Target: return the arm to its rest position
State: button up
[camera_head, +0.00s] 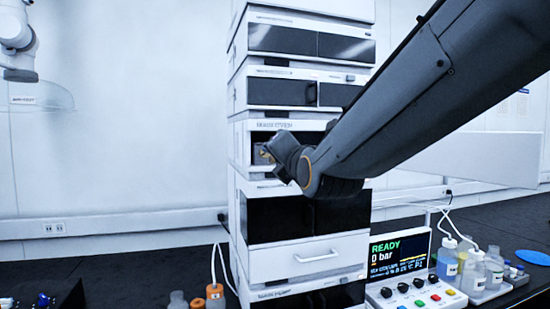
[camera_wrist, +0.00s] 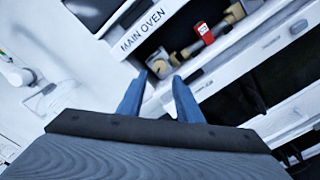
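My arm (camera_head: 400,105) reaches in from the upper right in the head view, its wrist end in front of the middle of the chromatography stack (camera_head: 305,260). My gripper (camera_wrist: 160,82) shows two blue fingers in the wrist view, spread apart with nothing between them. The fingers point toward the stack's white front, near an open compartment labelled MAIN OVEN (camera_wrist: 143,31). Inside it lies a tan and grey fitting (camera_wrist: 190,48) with a red tag (camera_wrist: 205,33). In the head view the arm's end hides much of this compartment, and the fingertips are not clear.
A control panel (camera_head: 417,294) reading READY and 0 bar stands right of the stack. Bottles (camera_head: 447,260) stand beyond it. Orange-capped bottles (camera_head: 214,298) stand at the stack's lower left. A white arm-like device (camera_head: 17,35) hangs at upper left. The space left of the stack is open.

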jog(key=s+d+f+m+g+h, duration=0.1)
jog(key=s+d+f+m+g, duration=0.15)
jog(key=f+m, duration=0.45)
jog(key=s+d+f+m+g+h, duration=0.1)
jog(key=d+f+m+g, duration=0.25)
jog(key=f, duration=0.65)
jog(key=s+d+f+m+g+h, duration=0.2)
jog(key=d+f+m, duration=0.2)
jog(key=f, duration=0.5)
jog(key=s+d+f+m+g, duration=0.3)
jog(key=s+f+m+g, duration=0.1)
jog(key=s+f+m, duration=0.3)
jog(key=s+d+f+m+g+h, duration=0.1)
jog(key=s+d+f+m+g, duration=0.3)
jog(key=s+f+m, duration=0.4)
jog(key=s, duration=0.4)
jog(key=shift+s+d+g, duration=0.2)
jog(key=shift+d+g, duration=0.1)
jog(key=shift+g, duration=0.1)
jog(key=shift+d, duration=0.1)
